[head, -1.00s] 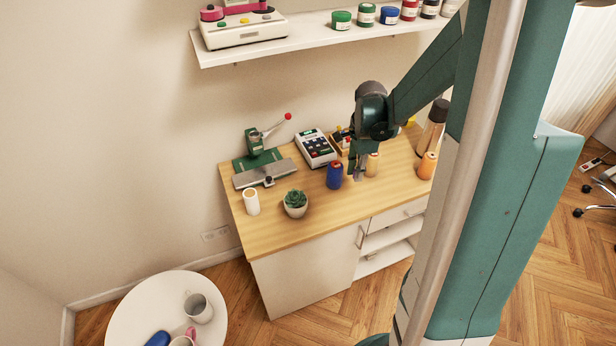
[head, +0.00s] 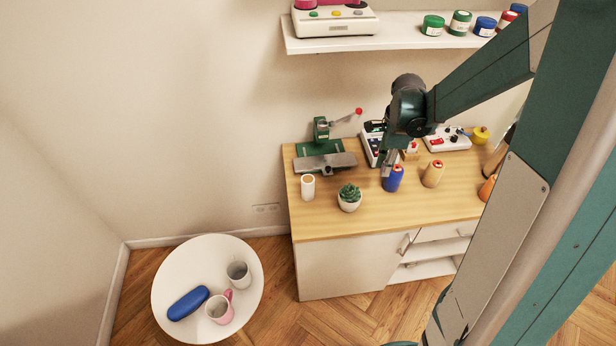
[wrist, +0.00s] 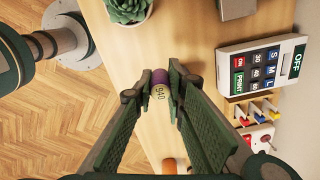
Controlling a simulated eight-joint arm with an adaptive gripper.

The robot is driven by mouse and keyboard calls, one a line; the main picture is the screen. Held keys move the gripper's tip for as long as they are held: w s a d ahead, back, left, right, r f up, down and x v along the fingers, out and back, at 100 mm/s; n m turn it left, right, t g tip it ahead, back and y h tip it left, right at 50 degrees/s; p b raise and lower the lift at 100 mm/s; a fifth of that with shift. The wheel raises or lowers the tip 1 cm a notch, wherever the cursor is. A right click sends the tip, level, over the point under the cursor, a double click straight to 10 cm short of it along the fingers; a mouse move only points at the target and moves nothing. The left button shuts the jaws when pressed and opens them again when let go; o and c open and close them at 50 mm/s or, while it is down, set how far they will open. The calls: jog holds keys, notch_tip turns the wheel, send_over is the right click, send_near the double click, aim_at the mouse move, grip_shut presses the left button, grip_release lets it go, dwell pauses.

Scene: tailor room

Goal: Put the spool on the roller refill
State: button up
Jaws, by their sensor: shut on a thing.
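My gripper (head: 387,172) is above the wooden counter, just behind the blue cone (head: 393,180) in the head view. In the wrist view my gripper (wrist: 153,92) is shut on the spool (wrist: 160,88), a small cylinder with a purple end and a pale side marked "940". The fingers cover part of it, and in the head view it is hard to make out. The roller refill (head: 308,188), a white upright cylinder with a tan top, stands at the counter's left end, well left of my gripper. I cannot make it out in the wrist view.
A potted succulent (head: 349,197) stands between the refill and the blue cone. A green press (head: 325,160) is behind the refill. A tan cone (head: 433,174) and an orange cone (head: 487,188) stand right. A shelf (head: 400,32) hangs above.

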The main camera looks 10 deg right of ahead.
jog(key=w+a+r+p, duration=0.2)
jog(key=a, duration=0.5)
jog(key=w+a+r+p, duration=0.1)
jog(key=a+r, duration=0.1)
jog(key=a, duration=0.5)
notch_tip(320, 180, up, 3)
jog(key=p, duration=0.3)
send_over(308, 179)
jog(key=shift+f, duration=2.9)
jog(key=shift+s, duration=0.1)
jog(key=shift+f, duration=2.05)
jog(key=shift+f, duration=0.2)
